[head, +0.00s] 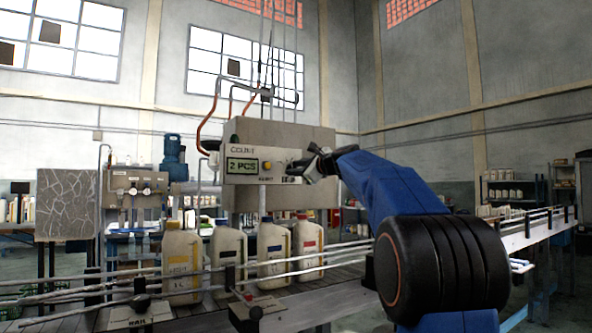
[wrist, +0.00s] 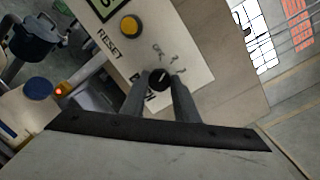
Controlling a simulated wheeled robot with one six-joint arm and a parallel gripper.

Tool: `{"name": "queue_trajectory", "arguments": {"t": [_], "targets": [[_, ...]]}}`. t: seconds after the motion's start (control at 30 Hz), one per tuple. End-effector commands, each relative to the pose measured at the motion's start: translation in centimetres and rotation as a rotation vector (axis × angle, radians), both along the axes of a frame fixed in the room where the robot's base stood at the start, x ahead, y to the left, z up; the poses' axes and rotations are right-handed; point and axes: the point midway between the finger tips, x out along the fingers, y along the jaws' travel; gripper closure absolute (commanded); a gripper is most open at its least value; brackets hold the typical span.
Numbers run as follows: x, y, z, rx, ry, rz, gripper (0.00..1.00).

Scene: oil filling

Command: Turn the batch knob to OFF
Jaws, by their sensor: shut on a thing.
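The batch knob (wrist: 159,78) is a small black round knob with a light pointer mark on the pale panel face (wrist: 196,62). In the wrist view my gripper (wrist: 160,90) has its two grey fingers on either side of the knob, shut on it. The panel's display (head: 243,166) reads "2 PCS".
A yellow RESET button (wrist: 131,25) is close to the knob; it also shows in the head view (head: 266,167). Several oil jugs (head: 229,252) stand on the conveyor below the panel, behind metal rails (head: 330,262).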

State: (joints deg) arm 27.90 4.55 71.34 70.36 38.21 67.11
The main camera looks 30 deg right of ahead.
Motion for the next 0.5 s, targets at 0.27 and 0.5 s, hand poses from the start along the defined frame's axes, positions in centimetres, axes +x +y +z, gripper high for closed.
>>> {"name": "queue_trajectory", "arguments": {"t": [0.27,0.5], "targets": [[0.02,0.07,-0.03,-0.211,-0.006,0.001,0.95],[0.03,0.09,-0.08,-0.396,-0.011,0.001,0.95]]}}
